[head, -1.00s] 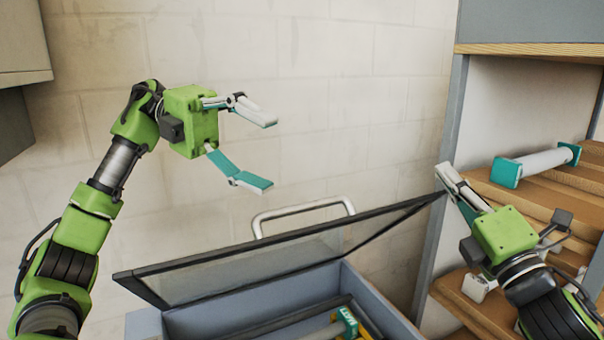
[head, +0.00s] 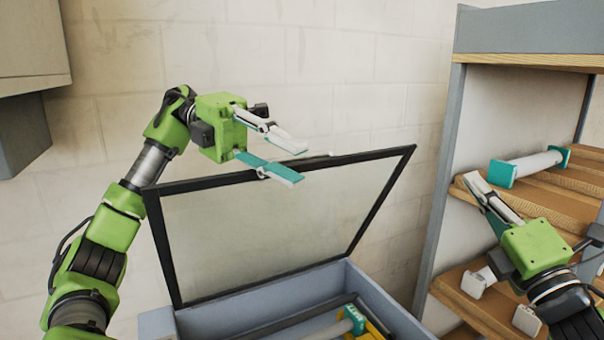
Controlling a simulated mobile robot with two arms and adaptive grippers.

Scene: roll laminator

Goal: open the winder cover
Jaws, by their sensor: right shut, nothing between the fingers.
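The winder cover (head: 275,225), a clear panel in a black frame, stands raised and steeply tilted at the back of the grey winder box (head: 380,300). My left gripper (head: 298,164) is in front of the cover's top edge, its fingers apart with nothing seen between them. I cannot tell whether it touches the frame. The cover's handle is mostly hidden; only a small light bit shows above the top edge. My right gripper (head: 470,180) is shut and empty, to the right of the cover and apart from it, in front of the shelf.
A wooden shelf rack (head: 450,170) stands at the right, with a white roll with teal ends (head: 530,165) on it. A roll with a teal end (head: 353,320) lies inside the box. A grey cabinet (head: 30,50) hangs at the upper left.

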